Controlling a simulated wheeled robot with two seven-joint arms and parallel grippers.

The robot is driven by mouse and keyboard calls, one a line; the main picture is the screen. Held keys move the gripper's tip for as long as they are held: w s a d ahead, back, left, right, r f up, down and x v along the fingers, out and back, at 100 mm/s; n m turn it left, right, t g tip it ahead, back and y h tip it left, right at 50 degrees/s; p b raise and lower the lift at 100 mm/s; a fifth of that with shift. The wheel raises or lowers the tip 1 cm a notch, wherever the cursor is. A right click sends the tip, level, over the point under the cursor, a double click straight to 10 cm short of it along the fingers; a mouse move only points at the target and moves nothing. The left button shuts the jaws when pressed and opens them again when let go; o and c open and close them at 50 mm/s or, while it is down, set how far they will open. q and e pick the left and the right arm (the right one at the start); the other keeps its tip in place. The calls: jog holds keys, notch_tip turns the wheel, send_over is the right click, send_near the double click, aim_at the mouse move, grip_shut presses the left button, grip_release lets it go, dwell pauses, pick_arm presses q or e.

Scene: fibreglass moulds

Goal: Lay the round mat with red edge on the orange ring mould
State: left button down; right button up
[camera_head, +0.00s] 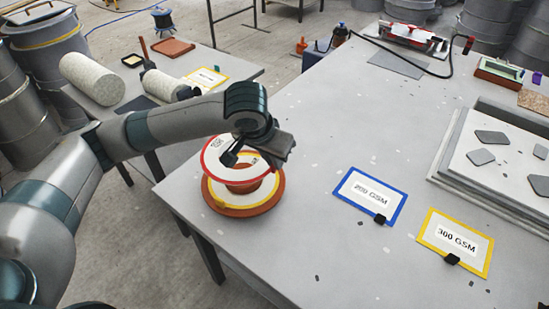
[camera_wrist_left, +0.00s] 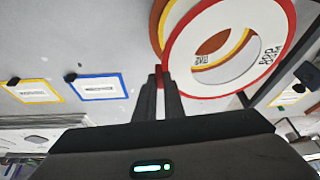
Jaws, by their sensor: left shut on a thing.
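My left gripper (camera_head: 232,156) is shut on the edge of the round white mat with red edge (camera_head: 213,168), a ring with a central hole and black print. The wrist view shows the left fingertips (camera_wrist_left: 162,78) on the rim of this mat (camera_wrist_left: 178,58). The mat is held above the orange ring mould (camera_head: 277,196), slightly off to the left, apparently not resting on it. A round mat with yellow edge (camera_head: 218,196) lies on the mould beneath. Part of the mould is hidden by the mat and gripper. My right gripper is out of view.
The mould stands near the left edge of the grey table (camera_head: 320,250). A blue-edged mat (camera_head: 367,198) and a yellow-edged rectangular mat (camera_head: 455,242) lie to its right, with a large pale mould (camera_head: 480,185) beyond. A side table (camera_head: 130,115) holds rolls.

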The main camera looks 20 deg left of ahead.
aim_at(273, 171)
pick_arm(q)
jog(key=shift+r+p, duration=0.1)
jog(key=shift+p, duration=0.6)
jog(key=shift+f, duration=0.6)
jog(key=shift+f+b, duration=0.5)
jog(key=shift+f, duration=0.35)
jog(key=shift+f+b, duration=0.3)
jog(key=shift+f, duration=1.35)
jog(key=shift+s+d+f+b, duration=0.1)
jog(key=shift+f+b, duration=0.3)
jog(key=shift+f, duration=1.85)
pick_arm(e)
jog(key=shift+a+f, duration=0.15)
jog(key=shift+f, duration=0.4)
